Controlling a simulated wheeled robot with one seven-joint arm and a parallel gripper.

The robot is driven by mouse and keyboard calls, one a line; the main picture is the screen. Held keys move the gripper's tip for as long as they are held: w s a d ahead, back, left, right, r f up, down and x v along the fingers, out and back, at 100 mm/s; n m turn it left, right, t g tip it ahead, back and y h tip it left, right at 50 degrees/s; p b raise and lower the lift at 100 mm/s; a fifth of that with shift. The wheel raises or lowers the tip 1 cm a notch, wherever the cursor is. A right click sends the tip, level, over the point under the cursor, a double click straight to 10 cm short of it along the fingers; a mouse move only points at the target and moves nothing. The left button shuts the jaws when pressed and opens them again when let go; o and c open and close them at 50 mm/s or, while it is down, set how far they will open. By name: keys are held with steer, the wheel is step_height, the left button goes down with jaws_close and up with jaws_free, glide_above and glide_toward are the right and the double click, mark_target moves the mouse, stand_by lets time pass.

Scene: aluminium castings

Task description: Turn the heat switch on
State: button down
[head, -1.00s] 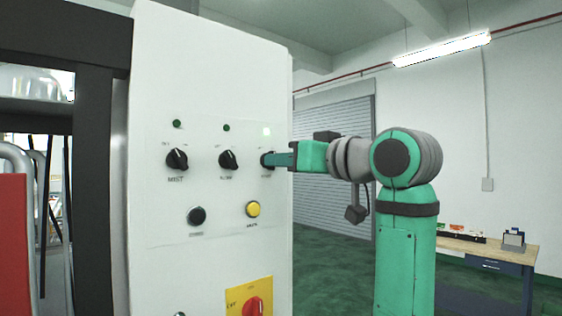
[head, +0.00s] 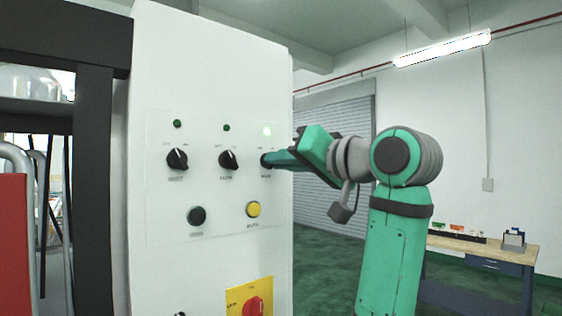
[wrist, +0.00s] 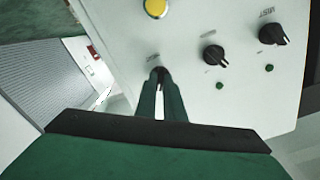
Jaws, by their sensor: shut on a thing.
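The control panel (head: 212,60) is a white cabinet face with a row of three dark rotary switches. My gripper (head: 272,160) is shut on the rightmost switch (head: 264,160), of which only a dark edge shows. I take it as the heat switch; its label is too blurred to read. The lamp (head: 267,131) above it glows pale green. In the wrist view my fingertips (wrist: 159,82) close around this switch (wrist: 158,72), and the panel appears turned, with the gripper rolled relative to it.
The left switch (head: 177,159) and middle switch (head: 228,160) sit beside it under dark green lamps. Below are a black button (head: 197,216), a yellow button (head: 253,209) and a red knob (head: 253,306) on a yellow plate. A workbench (head: 470,247) stands far right.

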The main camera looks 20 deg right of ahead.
steer(key=c, duration=1.9)
jaws_free()
steer(key=shift+o, duration=0.2)
steer(key=v, duration=1)
steer(key=shift+s+d, duration=0.2)
steer(key=shift+s, duration=0.15)
